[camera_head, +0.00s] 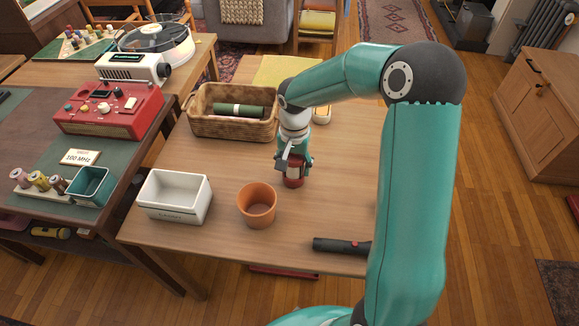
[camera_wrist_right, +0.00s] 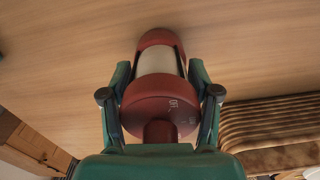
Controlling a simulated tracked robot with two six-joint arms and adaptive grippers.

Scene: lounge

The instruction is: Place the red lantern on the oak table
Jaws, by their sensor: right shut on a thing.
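The red lantern (camera_head: 293,180) has a red top and base with a pale middle. It is upright over the middle of the oak table (camera_head: 330,205), and I cannot tell whether its base touches the wood. My right gripper (camera_head: 293,164) comes from above and is shut on the lantern. In the right wrist view the lantern (camera_wrist_right: 158,62) sits between the two fingers of the gripper (camera_wrist_right: 160,94), with table wood beyond it. The gripper hides part of the lantern in the head view. My left gripper is not in view.
On the table, a wicker basket (camera_head: 205,127) with rolled cloths stands behind left. A white box (camera_head: 174,211) and a terracotta pot (camera_head: 257,213) stand at the front left. A black flashlight (camera_head: 335,246) lies near the front edge. Bare wood lies around the lantern.

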